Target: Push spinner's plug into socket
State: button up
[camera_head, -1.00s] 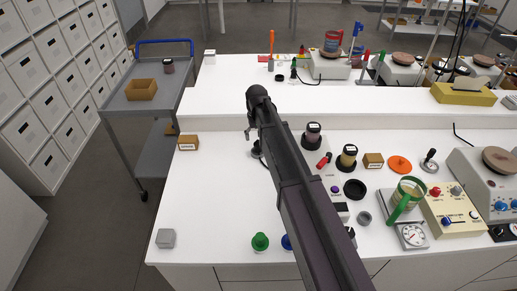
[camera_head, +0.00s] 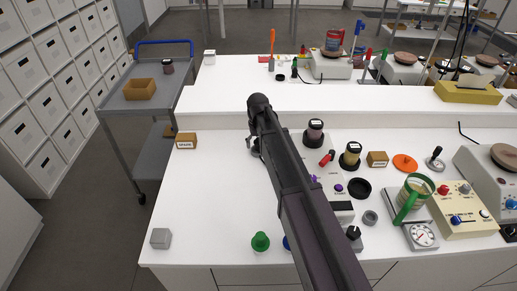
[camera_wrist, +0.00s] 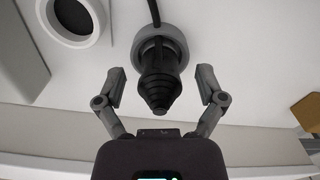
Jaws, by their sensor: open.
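In the wrist view my gripper (camera_wrist: 160,82) is open, with one finger on each side of a black, stepped, cone-shaped plug (camera_wrist: 158,90). Gaps show between the fingers and the plug. A light grey ring (camera_wrist: 178,36) surrounds the plug's far end, and a black cable runs up from there. I cannot tell whether the plug sits in this ring or in front of it. A round light ring with a dark centre (camera_wrist: 74,20) lies at the upper left; it may be the socket. In the head view my arm hides the plug and most of the gripper.
A small labelled box (camera_head: 186,141) stands left of my arm. Jars (camera_head: 350,156), a black dish (camera_head: 359,188) and instruments with knobs (camera_head: 465,208) crowd the right. A green knob-like piece (camera_head: 260,241) and a grey cube (camera_head: 160,238) stand near the front edge. The left of the bench is mostly clear.

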dwell(0.5)
jog(key=c, duration=1.2)
jog(key=shift+r, duration=0.2)
notch_tip(320, 180, up, 4)
jog(key=p, duration=0.4)
jog(key=shift+f, duration=0.25)
jog(key=s+d, duration=0.1)
jog(key=s, duration=0.9)
jog(key=s+d+r+p, duration=0.1)
jog(key=s, duration=0.4)
jog(key=shift+s+d, duration=0.35)
jog(key=shift+s, duration=0.05)
jog(key=shift+w+d+r+p, duration=0.6)
jog(key=shift+w+d, duration=0.3)
jog(key=shift+w, duration=1.35)
jog(key=shift+w+d+r+p, duration=0.65)
jog(key=shift+w+d, duration=0.25)
jog(key=shift+w, duration=1.3)
jog(key=shift+w+d+r+p, duration=0.6)
jog(key=shift+w+d, duration=0.3)
jog(key=shift+w, duration=1.35)
